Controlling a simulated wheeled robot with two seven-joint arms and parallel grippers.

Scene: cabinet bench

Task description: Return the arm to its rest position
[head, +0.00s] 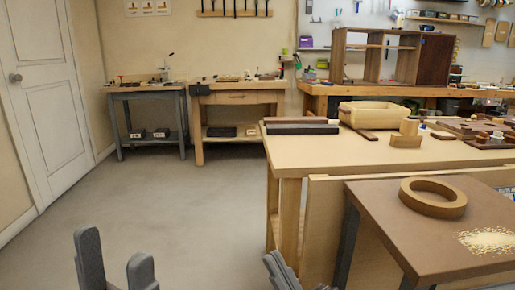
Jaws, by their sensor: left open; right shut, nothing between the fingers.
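My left gripper (115,262) shows at the bottom left of the head view, with its two grey fingers apart and nothing between them. It is over the bare floor, clear of the benches. My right gripper (285,273) shows at the bottom middle, partly cut off by the frame's lower edge. Its fingers are together and hold nothing visible. It is just left of the near brown-topped table (400,225). Most of both arms is out of view.
A wooden ring (433,209) and a pile of shavings (487,240) lie on the near table. Behind it, a large workbench (340,148) bears a wooden box (374,124) and several pieces. Two smaller benches (237,99) stand by the far wall. The left floor (150,200) is clear.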

